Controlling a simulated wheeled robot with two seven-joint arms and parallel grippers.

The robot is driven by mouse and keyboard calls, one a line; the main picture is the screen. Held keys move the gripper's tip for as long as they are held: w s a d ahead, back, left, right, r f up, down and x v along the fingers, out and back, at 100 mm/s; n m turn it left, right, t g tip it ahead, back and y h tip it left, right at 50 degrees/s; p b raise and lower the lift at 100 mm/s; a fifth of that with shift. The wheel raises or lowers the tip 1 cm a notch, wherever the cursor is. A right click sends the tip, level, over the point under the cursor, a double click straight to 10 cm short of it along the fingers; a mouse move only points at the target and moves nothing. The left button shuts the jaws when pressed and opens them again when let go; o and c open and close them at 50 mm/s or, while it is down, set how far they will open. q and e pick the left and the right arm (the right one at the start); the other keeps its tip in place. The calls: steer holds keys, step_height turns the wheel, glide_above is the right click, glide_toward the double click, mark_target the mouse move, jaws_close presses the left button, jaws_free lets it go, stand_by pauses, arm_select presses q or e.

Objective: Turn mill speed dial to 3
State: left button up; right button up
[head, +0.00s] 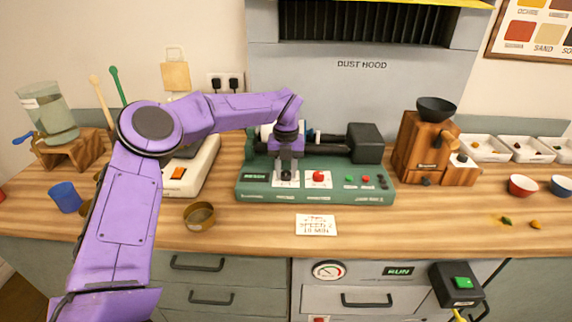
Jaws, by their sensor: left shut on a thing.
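The mill (245,194) has a green base and stands on the wooden counter in front of the dust hood. My left gripper (287,177) points down at the white plate on the left of the mill's front panel. It is shut on the speed dial there. The gripper covers the dial, so its pointer and setting cannot be read. A red knob (318,176) sits on a second white plate just to the right. My right gripper is out of view.
A handwritten card (316,225) lies in front of the mill. A brass-coloured dish (199,216) stands at front left, a wooden grinder (415,148) to the right.

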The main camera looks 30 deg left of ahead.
arm_select(q)
steer(key=m+p, duration=0.2)
steer(key=m, duration=0.1)
steer(key=shift+m, duration=0.4)
steer(key=m+p, duration=0.1)
steer(key=m, duration=0.2)
steer(key=shift+s+m+p, duration=0.1)
steer(key=shift+m+p, duration=0.2)
steer(key=shift+p, duration=0.05)
steer(key=m+p, duration=0.1)
steer(key=m, duration=0.2)
steer(key=shift+f+m+p, duration=0.1)
steer(key=shift+m+p, duration=0.6)
steer(key=shift+m, duration=1)
steer(key=o, duration=1)
steer(key=shift+o, duration=0.2)
